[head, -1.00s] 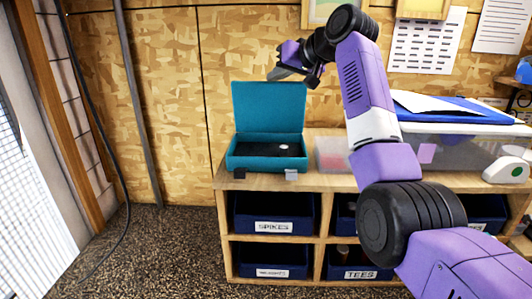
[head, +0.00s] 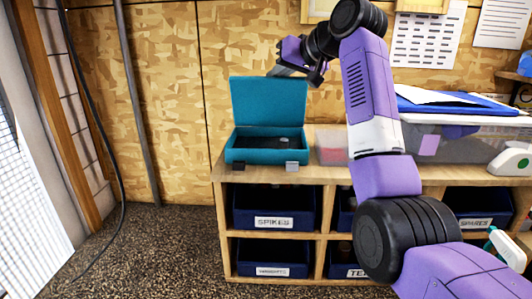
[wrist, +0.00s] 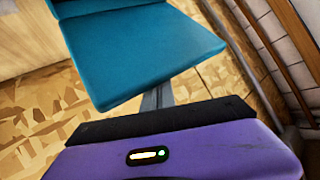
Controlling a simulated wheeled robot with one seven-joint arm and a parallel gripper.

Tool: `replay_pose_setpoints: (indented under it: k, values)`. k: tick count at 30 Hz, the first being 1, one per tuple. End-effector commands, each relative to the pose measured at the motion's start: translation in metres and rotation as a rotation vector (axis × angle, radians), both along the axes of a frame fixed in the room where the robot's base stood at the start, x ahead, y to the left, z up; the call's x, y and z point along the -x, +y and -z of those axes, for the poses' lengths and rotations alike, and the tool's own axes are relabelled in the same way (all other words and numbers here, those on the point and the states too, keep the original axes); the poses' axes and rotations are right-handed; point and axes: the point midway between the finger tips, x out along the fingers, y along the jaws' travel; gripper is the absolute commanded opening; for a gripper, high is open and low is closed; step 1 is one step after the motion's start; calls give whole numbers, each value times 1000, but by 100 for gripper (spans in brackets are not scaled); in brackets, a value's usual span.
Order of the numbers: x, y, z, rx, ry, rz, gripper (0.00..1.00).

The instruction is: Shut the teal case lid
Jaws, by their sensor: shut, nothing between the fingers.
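The teal case (head: 267,156) stands on the wooden shelf unit. Its lid (head: 268,102) is up, roughly upright at the back edge, and the dark inside shows. Two latches hang at the front of the case. My gripper (head: 272,72) is shut and empty, at the lid's top edge and seemingly behind it. In the wrist view the lid (wrist: 140,55) fills the upper middle, and the grey fingers (wrist: 158,97) run up behind its edge. Their tips are hidden by the lid, so I cannot tell whether they touch it.
The wooden shelf unit (head: 320,180) holds blue bins. A small clear box with something pink (head: 331,147) sits right of the case. A larger clear bin (head: 455,146) carries a blue folder and papers. The plywood wall is close behind; floor at left is clear.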

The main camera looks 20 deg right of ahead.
Motion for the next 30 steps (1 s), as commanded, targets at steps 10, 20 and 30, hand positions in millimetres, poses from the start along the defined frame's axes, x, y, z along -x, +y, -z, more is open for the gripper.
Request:
replay_pose_setpoints:
  k: [10,20,30]
  values:
    - [24,8,7,1,-2,-1,0]
    - [46,16,11,1,-3,-1,0]
    - [69,23,16,0,-1,-1,0]
